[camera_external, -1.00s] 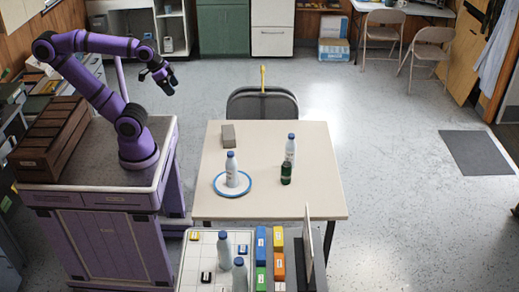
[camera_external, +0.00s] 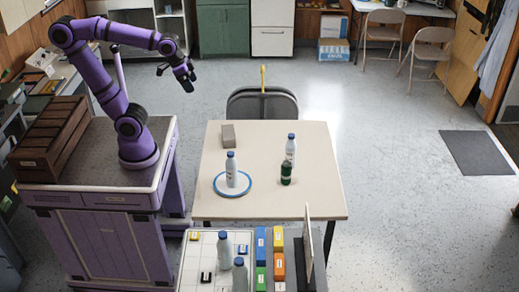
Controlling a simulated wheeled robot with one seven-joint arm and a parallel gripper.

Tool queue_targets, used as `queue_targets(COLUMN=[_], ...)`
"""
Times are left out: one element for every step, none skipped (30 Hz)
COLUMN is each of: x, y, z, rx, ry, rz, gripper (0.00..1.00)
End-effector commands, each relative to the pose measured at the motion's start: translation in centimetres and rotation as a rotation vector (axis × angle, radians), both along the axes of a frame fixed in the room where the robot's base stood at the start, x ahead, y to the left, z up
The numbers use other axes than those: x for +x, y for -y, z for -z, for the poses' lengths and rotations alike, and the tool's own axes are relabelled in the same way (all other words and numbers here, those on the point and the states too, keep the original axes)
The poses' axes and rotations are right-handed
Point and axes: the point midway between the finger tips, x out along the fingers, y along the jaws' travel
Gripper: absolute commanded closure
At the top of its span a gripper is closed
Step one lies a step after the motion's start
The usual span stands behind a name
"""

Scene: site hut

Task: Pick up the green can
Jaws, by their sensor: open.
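The green can (camera_external: 286,174) is small and dark green. It stands upright on the cream table (camera_external: 250,207), right of the table's middle. A white bottle with a blue cap (camera_external: 291,148) stands just behind it. My gripper (camera_external: 190,84) is open and empty. It hangs in the air to the left of and beyond the table, well away from the can.
Another white bottle (camera_external: 231,170) stands on a blue-rimmed plate (camera_external: 218,191), left of the can. A grey block (camera_external: 228,136) lies at the table's back left. A folding chair (camera_external: 262,102) stands behind the table. In front is a tray (camera_external: 192,265) with bottles and coloured blocks.

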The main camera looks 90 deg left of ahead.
Motion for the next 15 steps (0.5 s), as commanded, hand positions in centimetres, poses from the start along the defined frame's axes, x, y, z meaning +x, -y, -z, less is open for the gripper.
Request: queue_targets(x=[1.6,2.5,3.7,4.6,5.5,6.7,7.6,8.6,9.8,10.7,11.6,12.8,13.8,14.7,15.9], y=[-0.1,-0.2,-0.3,-0.3,-0.4,-0.5,-0.6,-0.6,-0.7,-0.8,-0.9,-1.0,-1.1,-1.2,-1.3], z=[0.1,0.1,0.2,0.2,0.4,0.6,0.8,0.9,1.3,1.5,1.8,2.3,2.6,3.0,3.5], rx=[-0.003,-0.005,-0.009,-0.01,-0.012,-0.015,-0.016,-0.018,-0.021,-0.023,-0.024,-0.026,-0.028,-0.029,-0.031], ry=[-0.017,-0.023,-0.033,-0.039,-0.047,-0.056,-0.063,-0.07,-0.079,-0.086,-0.093,-0.103,-0.109,-0.116,-0.125], rz=[-0.006,-0.01,-0.015,-0.018,-0.022,-0.027,-0.031,-0.034,-0.04,-0.044,-0.048,-0.053,-0.058,-0.062,-0.068], gripper=[0.18,0.18,0.18,0.18,0.18,0.18,0.18,0.18,0.18,0.18,0.18,0.18,0.18,0.18,0.18])
